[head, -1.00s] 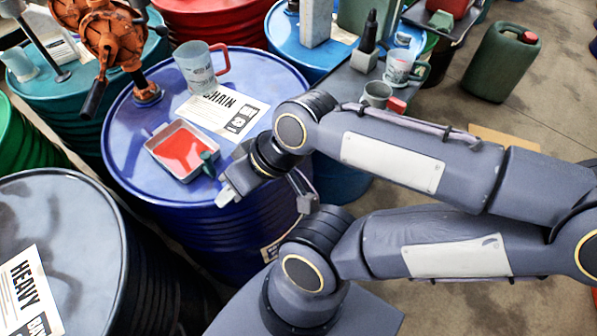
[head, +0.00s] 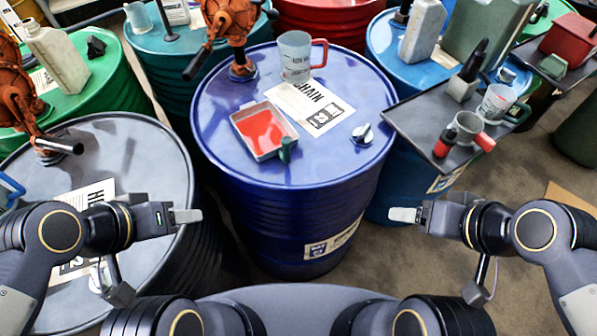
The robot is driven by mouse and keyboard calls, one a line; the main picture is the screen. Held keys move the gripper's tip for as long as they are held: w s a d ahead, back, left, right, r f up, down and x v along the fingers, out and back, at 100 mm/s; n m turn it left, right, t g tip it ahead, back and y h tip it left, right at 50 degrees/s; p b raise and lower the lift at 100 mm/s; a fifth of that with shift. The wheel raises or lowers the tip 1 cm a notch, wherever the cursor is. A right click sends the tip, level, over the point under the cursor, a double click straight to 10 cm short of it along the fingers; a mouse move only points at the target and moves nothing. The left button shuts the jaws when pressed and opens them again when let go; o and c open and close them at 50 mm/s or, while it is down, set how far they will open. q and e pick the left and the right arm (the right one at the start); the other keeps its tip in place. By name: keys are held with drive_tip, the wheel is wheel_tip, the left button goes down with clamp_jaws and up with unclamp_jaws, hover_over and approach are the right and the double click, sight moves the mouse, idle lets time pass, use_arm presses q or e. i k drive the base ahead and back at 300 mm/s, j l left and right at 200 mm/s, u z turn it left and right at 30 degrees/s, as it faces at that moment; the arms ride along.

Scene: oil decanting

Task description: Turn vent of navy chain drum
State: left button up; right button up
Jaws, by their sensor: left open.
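The navy chain drum (head: 290,200) stands in the centre with a "CHAIN" label (head: 311,107) on its lid. The vent (head: 362,133), a small pale knob on a dark round base, sits at the lid's right side and is uncovered. My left gripper (head: 188,216) is open and empty, left of and below the drum's lid, in front of the grey drum. My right gripper (head: 404,215) is seen side-on, right of the drum and apart from it. Its finger gap cannot be made out, and nothing shows in it.
On the navy lid are a tray of red liquid (head: 263,132), a clear jug with a red handle (head: 297,58) and an orange pump (head: 230,30). A grey drum (head: 120,150) is at left. A dark side table (head: 405,118) with cups and bottles is at right.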

sight(364, 132)
drive_tip(key=l+u, duration=0.45)
drive_tip(key=i+l+u, duration=0.1)
drive_tip(key=l+u, duration=0.15)
drive_tip(key=u, duration=0.2)
